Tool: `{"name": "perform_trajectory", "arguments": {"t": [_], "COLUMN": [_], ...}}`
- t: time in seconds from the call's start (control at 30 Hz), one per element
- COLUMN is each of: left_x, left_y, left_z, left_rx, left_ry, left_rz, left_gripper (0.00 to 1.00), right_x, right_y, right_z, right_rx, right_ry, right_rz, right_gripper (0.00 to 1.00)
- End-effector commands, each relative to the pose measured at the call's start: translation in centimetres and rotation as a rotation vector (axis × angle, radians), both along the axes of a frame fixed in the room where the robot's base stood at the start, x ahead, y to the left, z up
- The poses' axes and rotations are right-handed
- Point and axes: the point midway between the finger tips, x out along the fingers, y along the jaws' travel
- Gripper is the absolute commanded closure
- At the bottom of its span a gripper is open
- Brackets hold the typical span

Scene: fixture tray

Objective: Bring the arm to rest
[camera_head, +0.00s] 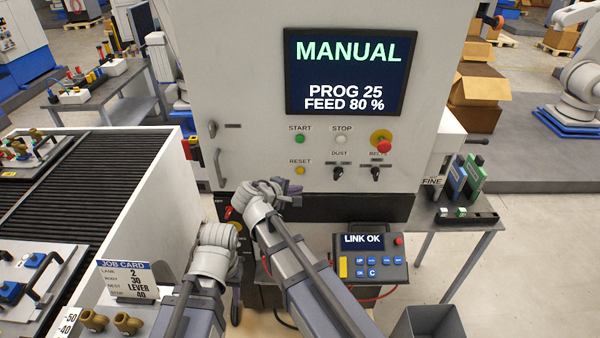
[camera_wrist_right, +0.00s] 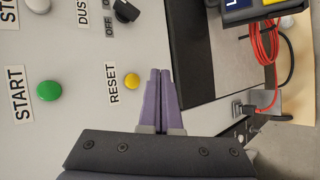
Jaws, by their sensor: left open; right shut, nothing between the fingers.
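My right arm reaches up from the bottom of the head view to the machine's front panel. Its gripper (camera_head: 291,188) is near the panel, below the yellow RESET button (camera_head: 300,171). In the right wrist view the purple fingers (camera_wrist_right: 160,74) are shut together with nothing between them, their tips beside the yellow button (camera_wrist_right: 132,81); I cannot tell whether they touch the panel. My left gripper (camera_head: 236,304) hangs low beside the white conveyor housing, partly hidden by its own wrist; it is open and I see nothing held.
The machine screen (camera_head: 345,72) reads MANUAL, PROG 25, FEED 80 %. A pendant (camera_head: 370,262) reading LINK OK stands right of my right arm, with a red cable. A job card (camera_head: 126,279) and brass parts (camera_head: 110,322) are at left. A grey bin (camera_head: 428,323) is at lower right.

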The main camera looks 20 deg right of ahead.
Motion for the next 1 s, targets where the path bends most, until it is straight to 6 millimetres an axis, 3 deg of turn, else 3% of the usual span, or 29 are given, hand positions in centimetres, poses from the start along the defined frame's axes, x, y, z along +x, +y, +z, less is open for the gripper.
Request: {"name": "perform_trajectory", "arguments": {"t": [0.27,0.37,0.47,0.6,0.7,0.83,1.0], "left_x": [0.0,0.0,0.0,0.0,0.0,0.0,0.0], "left_y": [0.0,0.0,0.0,0.0,0.0,0.0,0.0], "left_z": [-0.1,-1.3,-3.6,-7.3,-9.6,-11.7,-13.1], "left_rx": [0.000,0.000,0.001,0.001,0.001,0.001,0.002], "left_ry": [0.000,0.000,0.000,0.000,-0.001,0.000,0.000], "left_rz": [0.000,-0.001,-0.002,-0.006,-0.008,-0.011,-0.013], "left_gripper": [0.54,0.54,0.54,0.54,0.54,0.54,0.54], "right_x": [-0.1,-1.3,-4.1,-9.9,-13.9,-18.4,-21.8], "right_y": [0.0,0.3,1.3,4.0,6.3,9.0,11.2], "right_z": [-0.2,-2.1,-6.5,-13.7,-17.7,-21.2,-23.1], "right_rx": [0.003,0.051,0.171,0.398,0.542,0.682,0.781], "right_ry": [0.001,0.013,0.049,0.144,0.224,0.329,0.417], "right_rz": [-0.001,-0.025,-0.084,-0.208,-0.295,-0.387,-0.455], "right_gripper": [1.00,1.00,1.00,1.00,1.00,1.00,1.00]}}
